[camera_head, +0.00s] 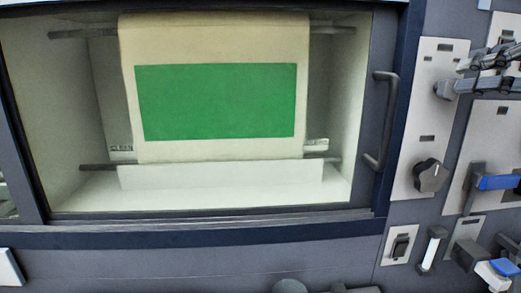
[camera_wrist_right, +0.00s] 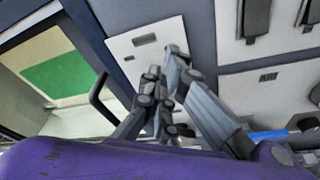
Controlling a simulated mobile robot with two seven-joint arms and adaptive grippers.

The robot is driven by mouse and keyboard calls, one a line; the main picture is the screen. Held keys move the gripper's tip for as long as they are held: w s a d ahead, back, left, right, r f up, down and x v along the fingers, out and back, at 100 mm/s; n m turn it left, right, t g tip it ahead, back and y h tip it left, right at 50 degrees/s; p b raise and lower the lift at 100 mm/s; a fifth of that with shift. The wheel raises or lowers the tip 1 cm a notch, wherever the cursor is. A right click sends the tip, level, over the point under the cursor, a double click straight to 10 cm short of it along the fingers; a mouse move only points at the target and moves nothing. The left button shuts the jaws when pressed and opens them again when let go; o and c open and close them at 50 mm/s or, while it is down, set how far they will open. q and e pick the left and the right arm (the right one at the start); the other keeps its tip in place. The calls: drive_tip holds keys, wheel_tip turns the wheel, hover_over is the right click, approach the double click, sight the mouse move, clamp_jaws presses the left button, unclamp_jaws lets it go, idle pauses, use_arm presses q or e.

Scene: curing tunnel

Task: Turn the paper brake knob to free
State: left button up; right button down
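A dark round knob (camera_head: 430,175) with a pointer grip sits on the lower part of a tall pale panel (camera_head: 413,110), right of the window. I cannot read its label or setting. My right gripper (camera_head: 452,77) is in front of the upper right part of this panel, above the knob and apart from it. In the wrist view its two fingertips (camera_wrist_right: 163,62) are a small gap apart, with nothing visible between them. A dark shape (camera_wrist_right: 184,130) partly hidden behind the fingers may be the knob. My left gripper is not clearly in view.
A window left of the panel shows a hanging sheet with a green block (camera_head: 215,102). A dark door handle (camera_head: 383,122) stands out between window and panel. A blue lever (camera_head: 497,182), a rocker switch (camera_head: 400,246) and a white-tipped lever (camera_head: 431,250) crowd the lower right.

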use_arm(q)
drive_tip(key=shift+f, duration=0.35)
use_arm(e)
drive_tip(key=shift+a, duration=0.35)
use_arm(q)
drive_tip(key=shift+f+b, duration=0.1)
drive_tip(key=shift+b, duration=0.25)
use_arm(e)
drive_tip(key=shift+a, duration=0.1)
drive_tip(key=shift+r, duration=0.1)
drive_tip(key=shift+r, duration=0.45)
use_arm(q)
drive_tip(key=shift+w+r+p, duration=0.45)
drive_tip(key=shift+r+p, duration=0.15)
drive_tip(key=shift+r, duration=0.15)
use_arm(e)
drive_tip(key=shift+s+d+f, duration=0.1)
drive_tip(key=shift+s+d, duration=0.05)
drive_tip(key=shift+s, duration=1.3)
drive_tip(key=shift+s+d, duration=0.1)
drive_tip(key=shift+s, duration=1.35)
